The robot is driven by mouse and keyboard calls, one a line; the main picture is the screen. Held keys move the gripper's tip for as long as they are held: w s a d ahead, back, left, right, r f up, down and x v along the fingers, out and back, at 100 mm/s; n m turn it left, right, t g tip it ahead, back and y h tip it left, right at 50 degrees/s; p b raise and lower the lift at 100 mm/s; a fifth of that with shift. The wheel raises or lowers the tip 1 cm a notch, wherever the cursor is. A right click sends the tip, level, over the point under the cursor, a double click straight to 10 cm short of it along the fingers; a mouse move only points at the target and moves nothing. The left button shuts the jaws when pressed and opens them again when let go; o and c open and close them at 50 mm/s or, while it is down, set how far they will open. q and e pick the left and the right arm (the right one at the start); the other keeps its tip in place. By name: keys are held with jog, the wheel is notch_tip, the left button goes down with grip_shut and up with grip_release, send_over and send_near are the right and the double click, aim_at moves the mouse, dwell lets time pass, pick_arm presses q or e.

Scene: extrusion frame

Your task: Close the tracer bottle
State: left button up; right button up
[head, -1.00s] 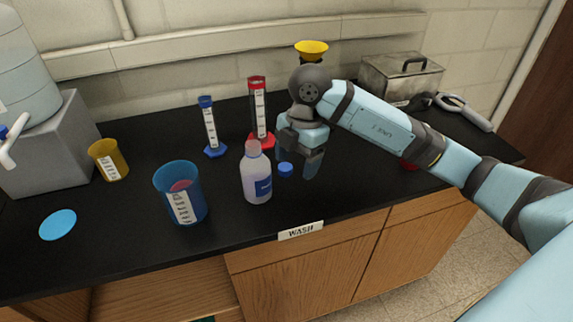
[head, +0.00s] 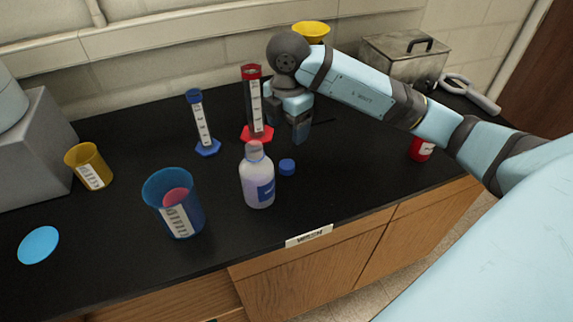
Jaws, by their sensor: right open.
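A translucent bottle (head: 257,180) with a blue label stands upright on the black bench, its neck bare of any blue cap. A small blue cap (head: 287,166) lies on the bench just right of the bottle, apart from it. My right gripper (head: 299,130) points down behind and a little right of the cap, above the bench; it is open and nothing shows in it. My left gripper is out of the picture.
A blue beaker (head: 168,188) with something reddish inside stands left of the bottle. Blue (head: 201,127) and red (head: 252,112) graduated cylinders stand behind. A yellow beaker (head: 96,172) and blue disc (head: 39,245) are at left. A red-labelled container (head: 421,149) is at right.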

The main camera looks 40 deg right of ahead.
send_over(286, 165)
jog(key=f, duration=0.7)
jog(key=shift+d, duration=0.2)
jog(key=shift+a+f+p, duration=0.15)
jog(key=shift+f+p, duration=0.1)
jog(key=shift+f, duration=1.05)
jog(key=shift+a+f+p, duration=0.1)
jog(key=shift+f+p, duration=0.15)
jog(key=shift+f, duration=1.05)
jog(key=c, duration=1)
